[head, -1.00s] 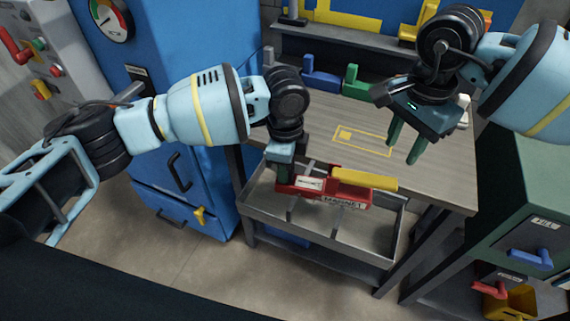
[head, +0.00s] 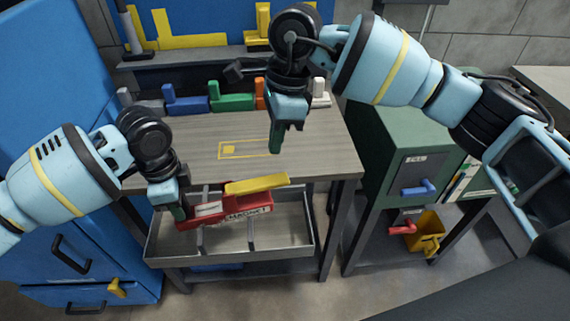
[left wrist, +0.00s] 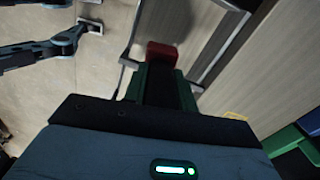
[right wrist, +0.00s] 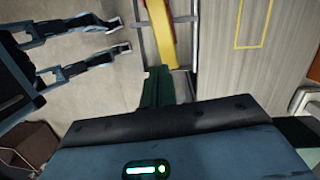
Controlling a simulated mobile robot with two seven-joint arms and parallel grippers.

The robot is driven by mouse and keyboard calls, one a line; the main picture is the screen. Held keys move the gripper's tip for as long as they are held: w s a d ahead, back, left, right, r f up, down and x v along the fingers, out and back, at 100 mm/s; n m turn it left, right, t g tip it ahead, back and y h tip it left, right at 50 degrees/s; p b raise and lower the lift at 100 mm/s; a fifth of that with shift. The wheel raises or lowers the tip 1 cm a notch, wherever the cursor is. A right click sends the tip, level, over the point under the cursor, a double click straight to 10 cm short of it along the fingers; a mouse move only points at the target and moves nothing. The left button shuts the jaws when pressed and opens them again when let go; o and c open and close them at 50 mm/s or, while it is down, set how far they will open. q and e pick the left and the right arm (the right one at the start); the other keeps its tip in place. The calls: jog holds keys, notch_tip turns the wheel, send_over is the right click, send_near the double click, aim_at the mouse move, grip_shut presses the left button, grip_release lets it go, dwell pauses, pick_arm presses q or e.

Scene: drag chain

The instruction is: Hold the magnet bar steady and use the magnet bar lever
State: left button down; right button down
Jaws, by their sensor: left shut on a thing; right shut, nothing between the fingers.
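The magnet bar (head: 237,206) is a red block with a white label and a yellow lever (head: 257,184) along its top. It is held over the metal tray (head: 296,249) at the table's front. My left gripper (head: 178,211) is shut on the bar's left end; a red end also shows past its fingers in the left wrist view (left wrist: 163,51). My right gripper (head: 276,140) is shut and empty, fingers pointing down, above the table behind the lever and apart from it. The yellow lever lies beyond its fingers in the right wrist view (right wrist: 161,38).
The wooden table (head: 330,150) has a yellow outlined rectangle and mostly bare top. Coloured blocks, blue (head: 186,101) and green (head: 232,98) among them, line its back edge. A green cabinet (head: 388,140) stands at right, a blue cabinet (head: 45,90) at left.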

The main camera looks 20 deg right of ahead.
jog(key=d+r+m+y, duration=0.1)
jog(key=d+m+y, duration=0.2)
jog(key=m, duration=1.4)
jog(key=d+r+m+y, duration=0.1)
jog(key=d+m+y, duration=0.2)
jog(key=m, duration=1.5)
jog(key=d, duration=0.3)
jog(key=shift+w+r+t+y, duration=0.25)
jog(key=shift+w+t+y, duration=0.05)
jog(key=shift+w, duration=0.05)
